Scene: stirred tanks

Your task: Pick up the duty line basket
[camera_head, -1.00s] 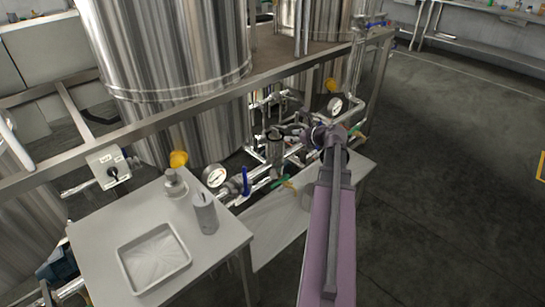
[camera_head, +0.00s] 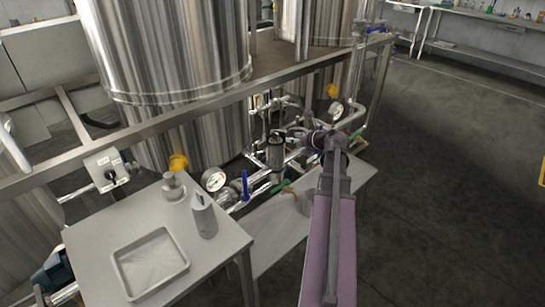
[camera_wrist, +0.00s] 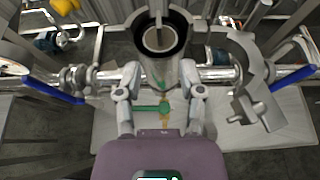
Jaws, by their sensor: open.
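In the wrist view an open, round strainer body (camera_wrist: 178,65) stands upright in the pipe line. Inside its dark mouth is a pale round rim with a bar across it, which looks like the basket (camera_wrist: 158,38). My gripper (camera_wrist: 161,92) is open and empty, its two fingers apart on the near side of the mouth, not around the basket. In the head view the strainer body (camera_head: 275,154) stands left of my arm's far end; the basket cannot be made out there, and my gripper is hard to tell apart from the pipes.
Blue-handled valves (camera_wrist: 52,92) and a grey curved bracket (camera_wrist: 257,88) flank the strainer. A green-handled valve (camera_wrist: 150,108) lies below it. A side table holds a shallow tray (camera_head: 122,273) and a grey bottle (camera_head: 204,216). Large steel tanks stand behind; the floor at right is clear.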

